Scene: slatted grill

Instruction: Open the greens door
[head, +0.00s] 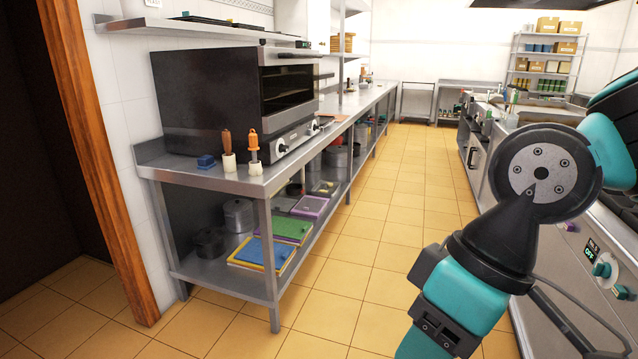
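I cannot make out any door marked as the greens door. A steel counter unit (482,152) runs along the right side, with handles on its front, partly behind my arm. A black oven (243,97) with a closed glass door stands on the left steel table. At the far left is a doorway with a wooden frame (98,160) and a dark space beyond. My teal and black arm fills the right foreground. My gripper's fingers do not show.
The tiled floor (385,215) is clear down the aisle. The left steel table (212,175) holds utensils, with pots and coloured boards on its lower shelf. A cooking unit with knobs (601,269) is close on the right. A shelf rack (545,53) stands at the back.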

